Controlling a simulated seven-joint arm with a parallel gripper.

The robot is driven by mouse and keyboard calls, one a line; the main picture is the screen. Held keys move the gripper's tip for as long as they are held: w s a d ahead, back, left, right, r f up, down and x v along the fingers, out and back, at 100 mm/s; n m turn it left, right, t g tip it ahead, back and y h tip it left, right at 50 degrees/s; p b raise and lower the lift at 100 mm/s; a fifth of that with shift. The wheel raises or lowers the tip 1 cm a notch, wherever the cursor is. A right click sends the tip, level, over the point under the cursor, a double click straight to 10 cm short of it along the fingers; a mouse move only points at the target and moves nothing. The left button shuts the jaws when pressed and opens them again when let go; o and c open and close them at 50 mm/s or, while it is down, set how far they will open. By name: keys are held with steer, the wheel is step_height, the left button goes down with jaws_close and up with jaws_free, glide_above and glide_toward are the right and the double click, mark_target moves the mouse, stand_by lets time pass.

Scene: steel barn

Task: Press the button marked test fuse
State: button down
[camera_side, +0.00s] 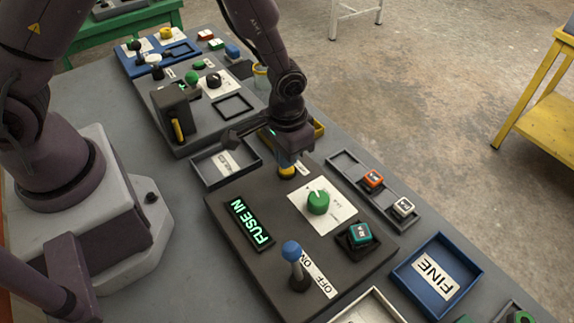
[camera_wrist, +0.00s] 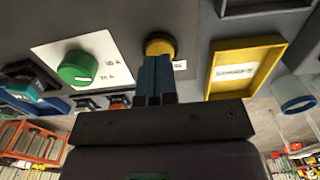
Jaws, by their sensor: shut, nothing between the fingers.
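A round yellow button (camera_side: 287,172) sits on a dark panel (camera_side: 222,205), at the panel's far edge. It also shows in the wrist view (camera_wrist: 159,44), with a small white label (camera_wrist: 180,65) beside it that is too small to read. My gripper (camera_side: 286,161) is shut and empty, pointing down over the yellow button. In the wrist view its blue fingertips (camera_wrist: 156,60) overlap the button's near edge. I cannot tell whether they touch it. A display (camera_side: 248,223) on the same panel glows green with "FUSE IN".
The panel also has a green knob (camera_side: 318,203), a blue-topped lever (camera_side: 291,251) marked ON and OFF, and a teal button (camera_side: 360,233). A blue tray marked FINE (camera_side: 402,270) lies to the right. A yellow tray (camera_wrist: 276,46) is close beside my fingers.

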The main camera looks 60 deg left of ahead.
steer(key=shift+f, duration=0.8)
steer(key=shift+r, duration=3.8)
steer(key=shift+s+f, duration=0.1)
steer(key=shift+s, duration=0.2)
steer(key=s+a+r+t, duration=0.2)
steer(key=s+a+r, duration=0.2)
steer(key=s+r, duration=0.3)
steer(key=s+a+r+t, duration=0.3)
steer(key=s+r, duration=0.4)
steer(key=r, duration=0.9)
steer(key=shift+s+a+r+t, duration=0.15)
steer(key=shift+a+r+t, duration=0.15)
steer(key=shift+a, duration=0.6)
